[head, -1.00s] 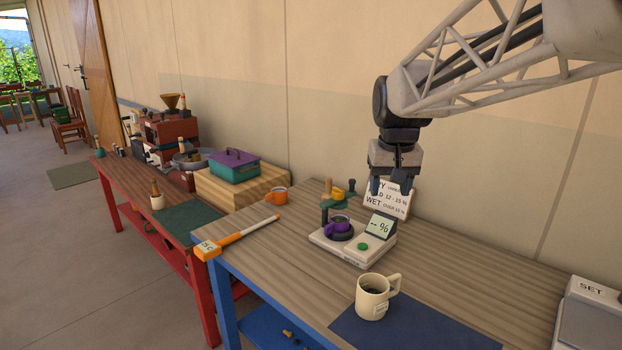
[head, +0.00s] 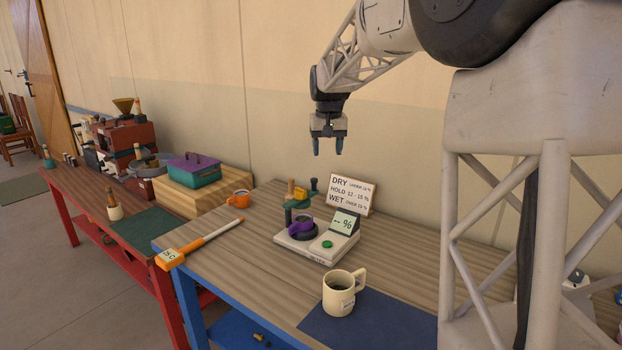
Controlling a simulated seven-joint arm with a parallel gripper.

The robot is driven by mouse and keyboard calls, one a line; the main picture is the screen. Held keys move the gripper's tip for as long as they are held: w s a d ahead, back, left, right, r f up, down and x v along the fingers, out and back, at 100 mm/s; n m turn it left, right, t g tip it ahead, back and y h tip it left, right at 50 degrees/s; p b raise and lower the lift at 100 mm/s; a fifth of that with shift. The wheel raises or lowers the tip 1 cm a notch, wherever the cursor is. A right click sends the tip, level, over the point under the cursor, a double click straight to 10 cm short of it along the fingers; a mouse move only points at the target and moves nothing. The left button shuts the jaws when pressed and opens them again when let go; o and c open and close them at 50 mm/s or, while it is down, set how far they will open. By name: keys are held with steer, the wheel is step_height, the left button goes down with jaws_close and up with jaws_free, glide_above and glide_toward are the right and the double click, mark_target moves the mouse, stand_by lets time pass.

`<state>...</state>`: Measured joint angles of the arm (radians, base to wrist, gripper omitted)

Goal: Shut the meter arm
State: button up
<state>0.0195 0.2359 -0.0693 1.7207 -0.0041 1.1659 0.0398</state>
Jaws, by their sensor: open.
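The meter (head: 318,245) is a white unit on the wooden table, with a screen (head: 345,222) reading "-- %" and a green button. Its green arm (head: 297,199) with a yellow-topped part is swung up and back behind the cup. A purple cup (head: 301,227) sits on the meter's dark round seat at the left. My gripper (head: 328,147) hangs open and empty above and behind the meter, fingers pointing down, apart from the meter arm.
A sign (head: 350,193) stands behind the meter. A cream mug (head: 340,294) is in front on a blue mat (head: 378,325). The air around the meter is clear.

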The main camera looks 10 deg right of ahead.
steer(key=w+f, duration=0.3)
steer(key=w, duration=0.5)
steer(key=w+f, duration=0.2)
steer(key=w, duration=0.5)
steer(key=g, duration=0.1)
glide_above(314, 179)
step_height(314, 179, down, 8)
steer(key=shift+w+f, duration=0.2)
steer(key=shift+f, duration=0.1)
steer(key=shift+f, duration=3.85)
jaws_close()
